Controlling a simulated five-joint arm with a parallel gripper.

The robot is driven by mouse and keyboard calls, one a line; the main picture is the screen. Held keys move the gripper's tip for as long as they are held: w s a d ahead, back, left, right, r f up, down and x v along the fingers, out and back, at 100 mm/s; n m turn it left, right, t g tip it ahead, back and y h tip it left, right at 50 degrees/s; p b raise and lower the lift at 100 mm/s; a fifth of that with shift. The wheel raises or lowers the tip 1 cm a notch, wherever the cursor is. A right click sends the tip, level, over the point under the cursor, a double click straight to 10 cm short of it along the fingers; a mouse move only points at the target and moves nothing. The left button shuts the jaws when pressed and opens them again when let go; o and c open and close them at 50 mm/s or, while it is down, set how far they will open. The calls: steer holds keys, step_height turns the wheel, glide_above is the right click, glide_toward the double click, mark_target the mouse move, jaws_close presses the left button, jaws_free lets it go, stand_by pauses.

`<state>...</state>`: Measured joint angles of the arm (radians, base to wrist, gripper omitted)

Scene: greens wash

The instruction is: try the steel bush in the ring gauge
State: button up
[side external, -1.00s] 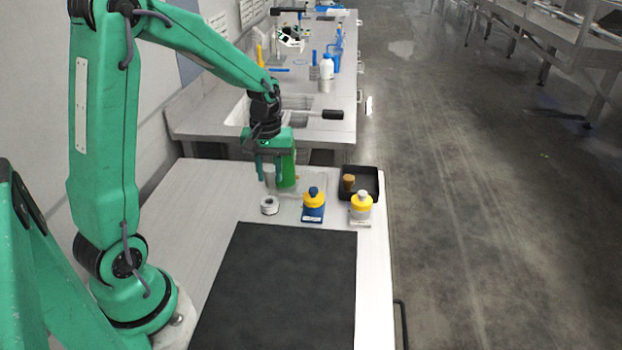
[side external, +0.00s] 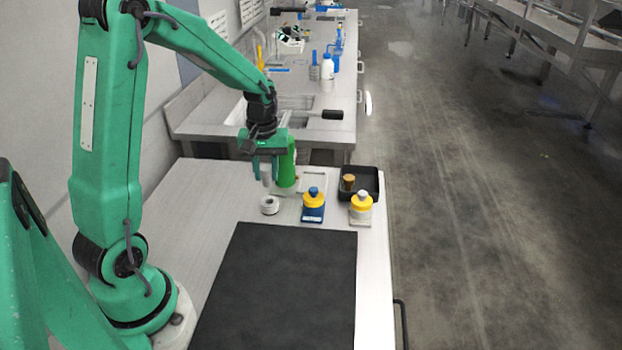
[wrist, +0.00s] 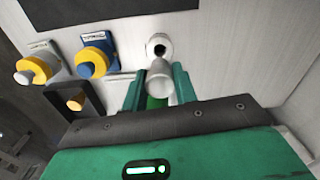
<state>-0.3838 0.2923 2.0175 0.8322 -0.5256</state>
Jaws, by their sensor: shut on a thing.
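My gripper (side external: 266,172) is shut on the steel bush (wrist: 160,78), a plain pale grey cylinder between the two green fingers in the wrist view. The ring gauge (side external: 269,205) is a small light ring with a dark hole, lying on the white bench. It also shows in the wrist view (wrist: 159,47), just beyond the bush's end. In the side view the held bush is above the gauge and apart from it. The fingers partly hide the bush.
A green bottle (side external: 287,174) stands close behind my gripper. A black tray (side external: 370,180) holds a brown piece (side external: 348,182). The dark mat (side external: 280,285) is clear.

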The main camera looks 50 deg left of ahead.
mark_target(268, 185)
steer(key=shift+f, duration=2.1)
steer(key=shift+f, duration=0.65)
stand_by(1.5)
steer(key=shift+r, duration=0.75)
steer(key=shift+d+f, duration=0.1)
steer(key=shift+f, duration=0.5)
stand_by(2.4)
